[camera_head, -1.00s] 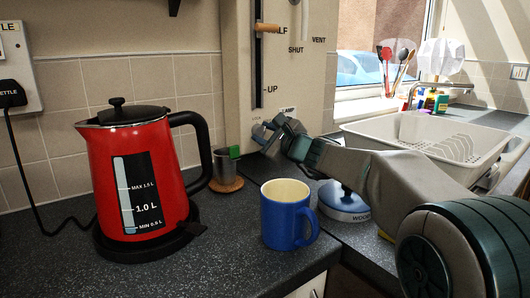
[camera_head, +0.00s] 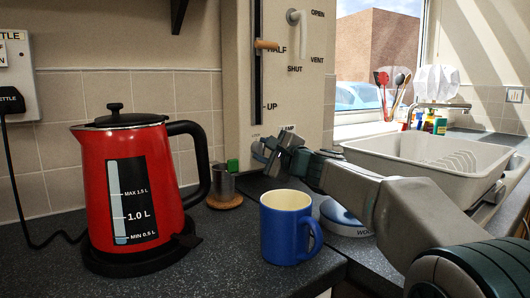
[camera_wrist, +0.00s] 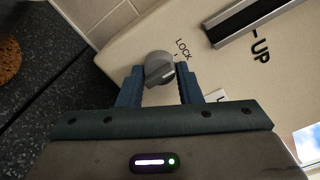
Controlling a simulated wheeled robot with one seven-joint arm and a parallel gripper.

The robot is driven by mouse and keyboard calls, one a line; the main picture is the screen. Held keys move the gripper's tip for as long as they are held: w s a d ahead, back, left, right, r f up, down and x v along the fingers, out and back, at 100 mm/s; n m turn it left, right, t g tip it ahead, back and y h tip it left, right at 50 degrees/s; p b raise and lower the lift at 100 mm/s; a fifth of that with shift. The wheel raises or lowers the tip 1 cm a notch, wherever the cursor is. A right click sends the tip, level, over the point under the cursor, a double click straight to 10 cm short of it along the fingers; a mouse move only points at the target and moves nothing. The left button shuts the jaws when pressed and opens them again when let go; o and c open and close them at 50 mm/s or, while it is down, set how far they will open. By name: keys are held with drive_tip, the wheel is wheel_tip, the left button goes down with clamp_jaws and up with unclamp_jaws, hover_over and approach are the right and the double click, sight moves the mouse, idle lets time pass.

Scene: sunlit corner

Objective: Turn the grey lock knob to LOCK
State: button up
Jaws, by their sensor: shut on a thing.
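The grey lock knob (camera_wrist: 160,68) is in the upper middle of the wrist view, on the cream panel (camera_wrist: 125,48). It sits between the two fingers of my gripper (camera_wrist: 159,84), which is shut on it. The printed word LOCK (camera_wrist: 183,50) is just beyond the knob, to its upper right.
A red kettle (camera_head: 176,190) stands at left, with a metal cup (camera_head: 223,183) holding a green piece beside it. A blue mug (camera_head: 280,235) stands in front, close below my arm. A dish rack (camera_head: 390,160) is at right.

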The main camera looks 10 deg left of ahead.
drive_tip(key=o, duration=1)
drive_tip(key=shift+c, duration=0.2)
drive_tip(key=v, duration=1.3)
drive_tip(key=shift+s+d, duration=0.25)
drive_tip(key=shift+d, duration=0.05)
